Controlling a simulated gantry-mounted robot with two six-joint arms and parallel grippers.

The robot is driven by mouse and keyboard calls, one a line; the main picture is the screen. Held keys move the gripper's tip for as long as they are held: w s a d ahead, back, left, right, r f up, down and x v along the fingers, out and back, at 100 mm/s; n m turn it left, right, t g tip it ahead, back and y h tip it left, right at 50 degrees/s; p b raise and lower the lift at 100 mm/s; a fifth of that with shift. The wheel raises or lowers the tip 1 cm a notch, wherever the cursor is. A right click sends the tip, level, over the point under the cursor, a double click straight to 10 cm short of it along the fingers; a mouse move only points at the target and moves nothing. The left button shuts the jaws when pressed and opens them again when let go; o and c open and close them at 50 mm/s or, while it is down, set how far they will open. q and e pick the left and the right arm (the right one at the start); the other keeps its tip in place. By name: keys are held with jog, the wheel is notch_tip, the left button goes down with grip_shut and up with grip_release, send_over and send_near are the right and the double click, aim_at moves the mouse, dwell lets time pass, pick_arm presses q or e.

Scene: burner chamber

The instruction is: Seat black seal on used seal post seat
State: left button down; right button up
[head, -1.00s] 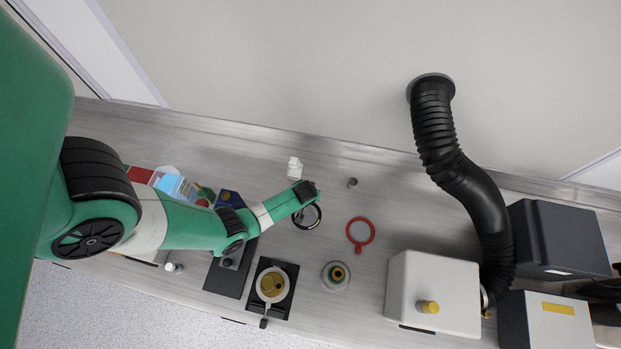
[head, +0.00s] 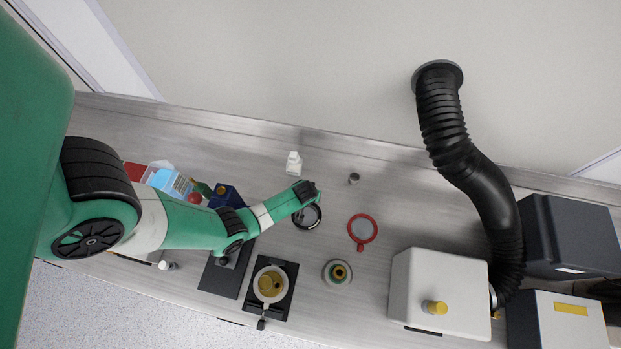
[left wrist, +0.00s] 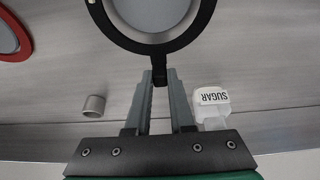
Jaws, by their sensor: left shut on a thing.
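The black seal is a thin dark ring with a short tab (head: 307,228), held over the counter; it also shows in the left wrist view (left wrist: 150,48). My left gripper (head: 309,199) is shut on the tab, with the ring beyond the fingertips in the left wrist view (left wrist: 159,80). A pale disc fills the ring's opening there; I cannot tell whether it is part of the seal. A small grey post (head: 353,178) stands on the counter, apart from the seal; I cannot tell which thing is the used seal post seat. My right gripper is out of view.
A red ring with a tab (head: 373,236) lies to the right. A white sugar container (head: 293,163) stands behind my gripper. A round white-and-green fixture (head: 337,284) and a yellow-topped cup (head: 269,285) stand in front. A white box (head: 438,285) is farther right.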

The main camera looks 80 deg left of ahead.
pick_arm(q)
jog(key=shift+f, duration=0.1)
dwell(0.5)
jog(key=shift+f+b, duration=0.9)
jog(key=shift+b, duration=0.1)
jog(key=c, duration=0.7)
grip_release()
